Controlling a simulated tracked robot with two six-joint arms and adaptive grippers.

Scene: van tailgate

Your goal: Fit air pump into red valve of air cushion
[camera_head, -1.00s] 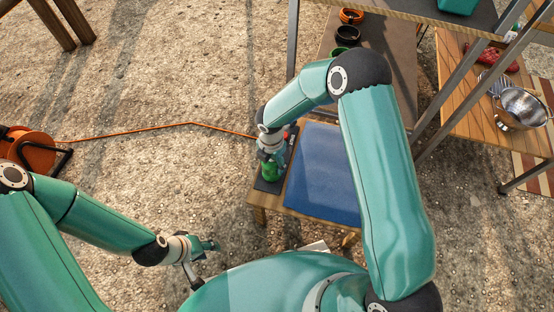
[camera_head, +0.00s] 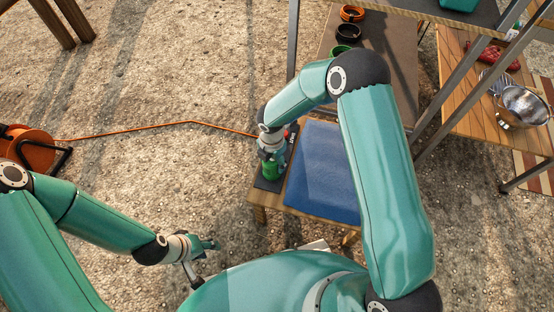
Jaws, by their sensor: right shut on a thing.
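The blue air cushion (camera_head: 322,178) lies flat on the right part of a small wooden table. A green object, seemingly the air pump (camera_head: 271,171), stands over a dark mat (camera_head: 262,185) left of the cushion. My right gripper (camera_head: 271,157) points down and is shut on it; the fingers are partly hidden by the wrist. A small red spot, perhaps the red valve (camera_head: 286,133), shows just beyond the gripper, mostly covered. I cannot tell whether pump and valve touch. My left gripper (camera_head: 208,245) hangs low over the ground, away from the table; its opening is unclear.
An orange cable (camera_head: 190,122) runs over the gravel from an orange reel (camera_head: 30,150) to the table. A shelf with several small bowls (camera_head: 348,33) stands behind. A wooden bench at right holds a metal bowl (camera_head: 522,106). The gravel at left is mostly clear.

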